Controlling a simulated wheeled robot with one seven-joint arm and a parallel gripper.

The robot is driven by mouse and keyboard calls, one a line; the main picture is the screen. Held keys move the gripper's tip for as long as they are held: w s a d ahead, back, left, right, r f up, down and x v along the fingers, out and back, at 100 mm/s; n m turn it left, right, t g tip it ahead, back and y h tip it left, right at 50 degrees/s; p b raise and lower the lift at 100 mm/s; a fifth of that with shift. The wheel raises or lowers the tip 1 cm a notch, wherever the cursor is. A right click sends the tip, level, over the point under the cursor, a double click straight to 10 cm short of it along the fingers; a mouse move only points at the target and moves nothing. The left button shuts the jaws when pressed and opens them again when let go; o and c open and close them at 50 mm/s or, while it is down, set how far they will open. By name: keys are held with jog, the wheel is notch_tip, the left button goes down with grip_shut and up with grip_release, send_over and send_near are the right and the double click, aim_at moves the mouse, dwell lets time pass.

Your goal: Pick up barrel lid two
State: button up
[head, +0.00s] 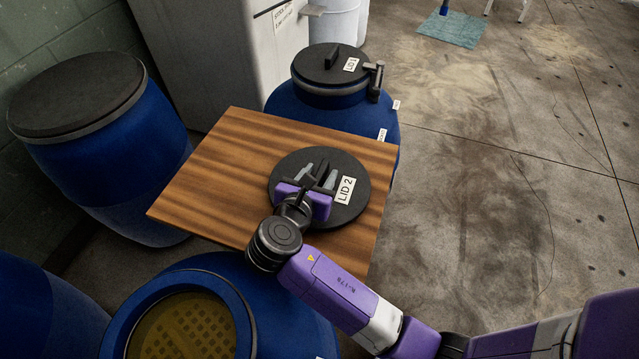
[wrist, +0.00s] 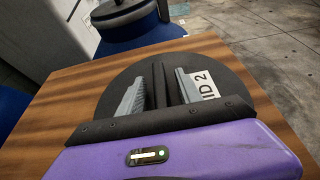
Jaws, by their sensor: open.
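Barrel lid two (head: 348,212) is a round black disc with a raised black grip bar and a white label reading "LID 2". It lies flat on a wooden board (head: 215,180) in the head view. My gripper (head: 319,178) is over the lid, with its two grey fingers apart. In the wrist view, lid two (wrist: 232,78) fills the middle, and the grip bar stands between the open fingers of my gripper (wrist: 160,92). The near part of the lid is hidden by my gripper.
A blue barrel with lid one (head: 335,66) stands behind the board. An open blue barrel (head: 205,283) with a yellowish perforated inside stands in front. Another lidded blue barrel (head: 105,155) stands at the left. The concrete floor (head: 500,180) at the right is clear.

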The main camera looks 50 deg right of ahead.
grip_shut()
dwell(1.4)
